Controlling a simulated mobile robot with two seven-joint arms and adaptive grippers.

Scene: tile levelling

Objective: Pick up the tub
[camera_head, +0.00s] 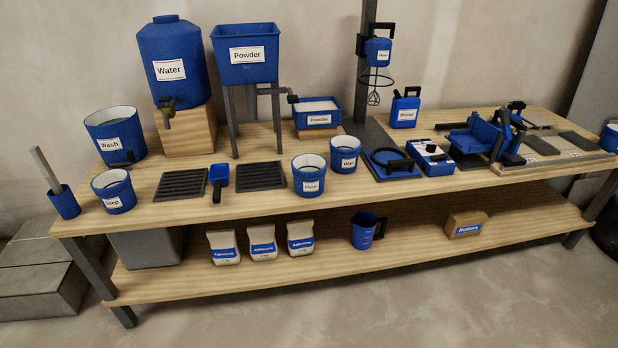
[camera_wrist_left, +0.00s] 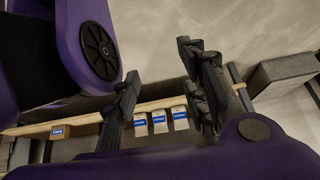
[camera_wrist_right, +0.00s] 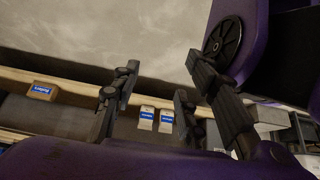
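Several blue tubs stand on the bench top in the head view. Two small round tubs with white labels, one near the front (camera_head: 309,168) and one labelled "Wet" (camera_head: 345,143), stand side by side at the middle. A small round tub (camera_head: 113,178) stands at the left front, by the larger "Wash" tub (camera_head: 113,121). I cannot tell which one the task names. My left gripper (camera_wrist_left: 160,78) and right gripper (camera_wrist_right: 160,78) show only in their wrist views. Both are open and empty, with no tub between their fingers.
The bench (camera_head: 268,202) has a lower shelf (camera_head: 330,278) with several paper bags (camera_head: 262,243), a jug (camera_head: 363,230) and a small box (camera_head: 466,224). Water tank (camera_head: 172,54) and powder hopper (camera_head: 247,69) rise at the back left. Tools crowd the right side.

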